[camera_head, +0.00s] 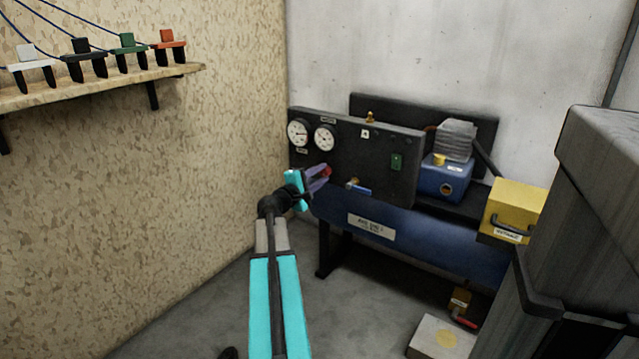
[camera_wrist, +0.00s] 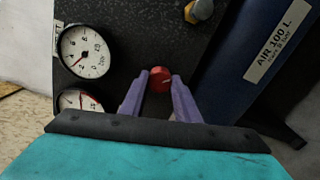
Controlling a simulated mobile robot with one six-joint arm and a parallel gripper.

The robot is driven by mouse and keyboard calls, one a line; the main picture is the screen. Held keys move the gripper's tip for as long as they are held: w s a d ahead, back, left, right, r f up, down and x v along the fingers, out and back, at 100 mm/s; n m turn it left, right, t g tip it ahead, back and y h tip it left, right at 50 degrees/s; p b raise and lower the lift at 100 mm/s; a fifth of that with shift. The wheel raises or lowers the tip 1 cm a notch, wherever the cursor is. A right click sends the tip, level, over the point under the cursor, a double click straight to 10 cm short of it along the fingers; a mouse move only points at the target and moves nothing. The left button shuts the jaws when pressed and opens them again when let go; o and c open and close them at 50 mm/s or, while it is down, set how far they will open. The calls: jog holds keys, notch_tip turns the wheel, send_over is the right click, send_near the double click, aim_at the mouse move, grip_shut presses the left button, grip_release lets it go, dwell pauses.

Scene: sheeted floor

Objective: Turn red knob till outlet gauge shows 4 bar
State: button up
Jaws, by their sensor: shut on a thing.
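The red knob (camera_head: 326,171) sticks out of the black panel (camera_head: 350,150), below the gauges. My gripper (camera_head: 320,176) reaches it from the front left. In the wrist view, the purple fingers of my gripper (camera_wrist: 160,85) stand on either side of the knob (camera_wrist: 159,76), shut on it. Two white round gauges, a left one (camera_head: 299,133) and a right one (camera_head: 324,138), sit at the panel's upper left. The wrist view shows the right gauge (camera_wrist: 86,51) whole, its short-looking needle toward the lower left. The other gauge (camera_wrist: 78,102) is partly hidden by my gripper. I cannot read which is the outlet gauge.
A blue-handled brass valve (camera_head: 358,187) is right of the knob. A blue air tank (camera_head: 420,238) lies below the panel. A blue compressor (camera_head: 446,178) and a yellow box (camera_head: 512,208) stand further right. A shelf (camera_head: 110,84) holds coloured clamps at the left. The floor in front is partly clear.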

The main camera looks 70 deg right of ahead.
jog(key=shift+d+r+m, duration=0.1)
jog(key=shift+m, duration=0.2)
jog(key=shift+w, duration=0.1)
jog(key=o, duration=1.1)
jog(key=shift+c, duration=0.2)
jog(key=shift+a, duration=0.6)
jog(key=p+v, duration=0.2)
jog(key=v, duration=1)
jog(key=shift+w+a+p, duration=0.15)
jog(key=shift+a+p, duration=0.15)
jog(key=shift+a, duration=0.05)
